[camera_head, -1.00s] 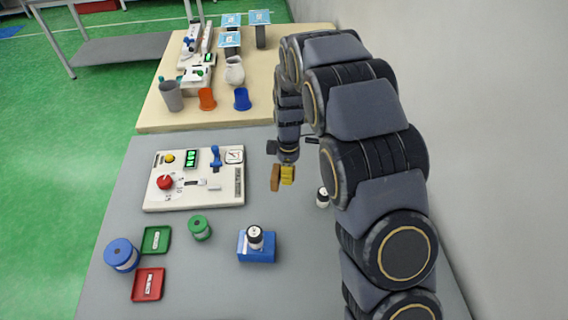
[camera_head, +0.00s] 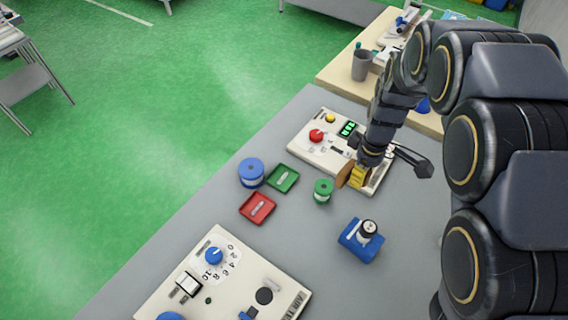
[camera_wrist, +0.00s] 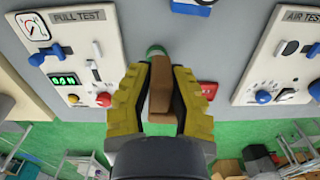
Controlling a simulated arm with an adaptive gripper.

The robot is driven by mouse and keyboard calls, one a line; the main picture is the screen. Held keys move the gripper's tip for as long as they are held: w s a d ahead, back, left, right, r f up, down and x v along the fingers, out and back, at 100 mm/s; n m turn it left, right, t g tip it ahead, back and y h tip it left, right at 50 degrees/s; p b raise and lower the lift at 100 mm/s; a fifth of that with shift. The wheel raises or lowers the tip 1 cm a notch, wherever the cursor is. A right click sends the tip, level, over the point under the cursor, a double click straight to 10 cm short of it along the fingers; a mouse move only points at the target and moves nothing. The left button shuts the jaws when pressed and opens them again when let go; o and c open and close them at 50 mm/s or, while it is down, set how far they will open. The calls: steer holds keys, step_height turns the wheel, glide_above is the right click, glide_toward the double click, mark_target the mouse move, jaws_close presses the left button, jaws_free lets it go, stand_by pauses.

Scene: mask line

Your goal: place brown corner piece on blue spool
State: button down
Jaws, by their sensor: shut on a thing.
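My gripper (camera_head: 358,177) is shut on the brown corner piece (camera_head: 345,173). Its yellow fingers hold the piece from both sides in the wrist view (camera_wrist: 163,92). The blue spool (camera_head: 251,172) stands upright on the grey table, left of my gripper in the head view. The held piece is apart from it. The green spool (camera_head: 323,190) stands between them, nearer to my gripper. It shows partly behind the piece in the wrist view (camera_wrist: 155,50). I cannot make out the blue spool in the wrist view.
A green tray (camera_head: 283,179) and a red tray (camera_head: 257,208) lie beside the blue spool. The pull test panel (camera_head: 300,145) is behind and under my gripper. A blue block with a black-and-white part (camera_head: 361,240) stands nearer. The air test panel (camera_head: 235,285) lies at the front.

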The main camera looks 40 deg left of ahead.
steer(key=s+a+r+n, duration=0.1)
steer(key=s+a+r, duration=0.2)
steer(key=s+a, duration=0.95)
glide_above(258, 165)
steer(key=d, duration=0.1)
steer(key=f, duration=0.5)
steer(key=s+f, duration=0.1)
steer(key=f, duration=0.2)
steer(key=shift+f, duration=0.35)
steer(key=shift+w+a+f, duration=0.45)
steer(key=shift+a+f, duration=0.05)
steer(key=shift+f, duration=1.75)
steer(key=shift+f, duration=0.1)
steer(key=c, duration=1.1)
jaws_free()
